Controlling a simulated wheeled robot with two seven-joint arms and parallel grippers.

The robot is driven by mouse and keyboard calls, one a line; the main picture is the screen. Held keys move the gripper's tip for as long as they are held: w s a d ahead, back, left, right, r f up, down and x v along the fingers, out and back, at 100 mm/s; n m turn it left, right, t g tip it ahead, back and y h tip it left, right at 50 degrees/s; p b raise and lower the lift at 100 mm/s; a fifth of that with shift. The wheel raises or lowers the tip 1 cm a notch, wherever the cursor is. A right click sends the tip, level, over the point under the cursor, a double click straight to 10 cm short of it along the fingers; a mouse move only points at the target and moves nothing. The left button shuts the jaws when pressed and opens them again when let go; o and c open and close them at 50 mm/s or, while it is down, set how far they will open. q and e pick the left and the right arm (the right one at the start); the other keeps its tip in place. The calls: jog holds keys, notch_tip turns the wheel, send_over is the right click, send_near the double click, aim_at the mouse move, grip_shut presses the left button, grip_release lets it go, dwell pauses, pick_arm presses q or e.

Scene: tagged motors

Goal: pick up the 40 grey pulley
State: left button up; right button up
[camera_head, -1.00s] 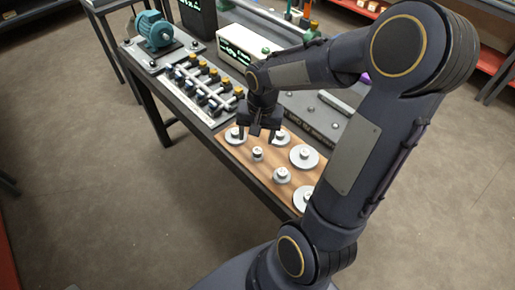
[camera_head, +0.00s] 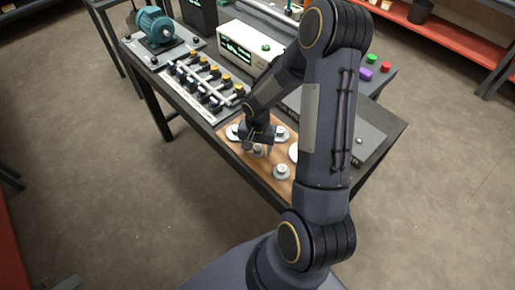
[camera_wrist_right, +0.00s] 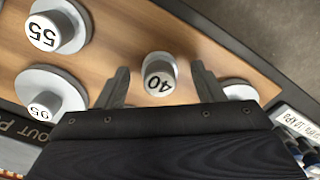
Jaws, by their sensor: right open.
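The 40 grey pulley (camera_wrist_right: 158,77) is a small grey part with a white top marked 40. In the right wrist view it sits on the wooden board between the two fingertips of my right gripper (camera_wrist_right: 160,82), apart from both fingers. In the head view my right gripper (camera_head: 257,146) is low over the board and partly hides the 40 pulley. The right gripper is open and holds nothing. My left gripper is not in view.
The wooden board (camera_head: 227,142) bears other pulleys, including one marked 55 (camera_wrist_right: 55,31) and a second flanged one (camera_wrist_right: 48,98). A rack of black and yellow parts (camera_head: 205,84), a teal motor (camera_head: 155,26) and a white instrument (camera_head: 248,50) stand behind.

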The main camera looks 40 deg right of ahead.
jog(key=c, duration=1.1)
jog(key=shift+r, duration=0.1)
